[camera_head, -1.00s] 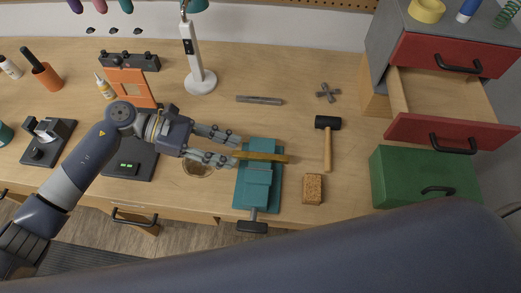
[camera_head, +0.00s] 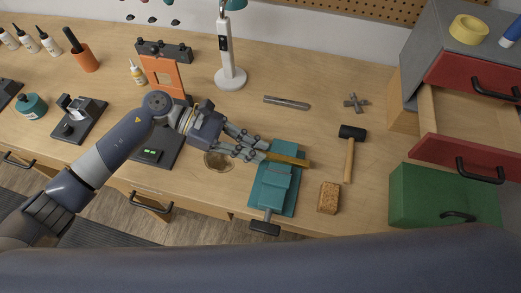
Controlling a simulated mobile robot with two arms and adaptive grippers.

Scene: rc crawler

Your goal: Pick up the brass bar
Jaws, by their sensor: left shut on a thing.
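The brass bar (camera_head: 290,160) is a long golden bar lying across the top of the teal vise (camera_head: 275,190) on the workbench. My left gripper (camera_head: 262,152) comes in from the left, its two fingers closed on the bar's left end. The bar's right end sticks out past the vise. I cannot tell whether the bar touches the vise jaws or sits just above them. My right gripper is not in view.
A mallet (camera_head: 350,150) and a cork-like block (camera_head: 329,198) lie right of the vise. A grey metal bar (camera_head: 286,103) lies behind it. A white lamp (camera_head: 229,75) stands at the back. A red drawer (camera_head: 465,150) hangs open above a green box (camera_head: 440,196) at right.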

